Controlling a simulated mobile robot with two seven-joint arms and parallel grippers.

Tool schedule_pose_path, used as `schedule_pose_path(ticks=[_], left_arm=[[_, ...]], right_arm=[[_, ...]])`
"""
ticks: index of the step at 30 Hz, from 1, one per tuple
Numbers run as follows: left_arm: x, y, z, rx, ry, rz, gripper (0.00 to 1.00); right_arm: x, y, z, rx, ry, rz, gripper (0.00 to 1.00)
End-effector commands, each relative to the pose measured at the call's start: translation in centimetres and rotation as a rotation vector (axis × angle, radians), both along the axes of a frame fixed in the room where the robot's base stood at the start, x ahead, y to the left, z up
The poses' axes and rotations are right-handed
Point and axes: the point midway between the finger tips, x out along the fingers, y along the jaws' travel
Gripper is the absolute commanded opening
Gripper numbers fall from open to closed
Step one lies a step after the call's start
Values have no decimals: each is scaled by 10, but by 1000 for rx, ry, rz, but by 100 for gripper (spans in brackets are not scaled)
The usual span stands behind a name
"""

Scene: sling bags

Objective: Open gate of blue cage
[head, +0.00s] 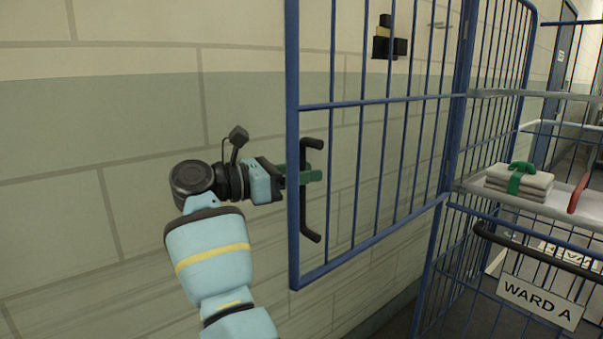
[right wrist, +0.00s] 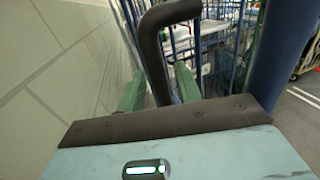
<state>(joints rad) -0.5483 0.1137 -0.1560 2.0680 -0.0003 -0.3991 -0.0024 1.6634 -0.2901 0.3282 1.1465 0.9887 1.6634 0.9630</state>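The blue cage's gate (head: 375,103) is a barred blue frame standing swung out to the left of the cage (head: 490,50). Its black handle (head: 303,212) is on the gate's outer left side. My right gripper (head: 309,176) reaches the handle from the left, with its green fingers at the handle's middle. In the right wrist view the handle (right wrist: 150,50) passes between the two green fingers (right wrist: 160,90), which look closed on it. My left gripper is not in view.
A shelf (head: 470,186) in the cage holds folded cloths (head: 520,180) tied with a green band and a red item (head: 578,193). A WARD A sign (head: 540,300) hangs on the cage's lower front. A block wall (head: 100,120) stands close behind the gate and my right arm.

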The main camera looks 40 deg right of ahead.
Motion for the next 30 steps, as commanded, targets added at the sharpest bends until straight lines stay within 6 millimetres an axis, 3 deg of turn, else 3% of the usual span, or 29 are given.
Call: schedule_pose_path(ticks=[5,12,18,30], left_arm=[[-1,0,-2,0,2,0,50],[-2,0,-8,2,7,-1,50],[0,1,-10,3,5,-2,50],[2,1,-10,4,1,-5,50]], right_arm=[[4,12,0,0,0,2,35],[16,48,-1,0,1,4,35],[22,68,0,0,1,2,35],[24,74,0,0,0,0,35]])
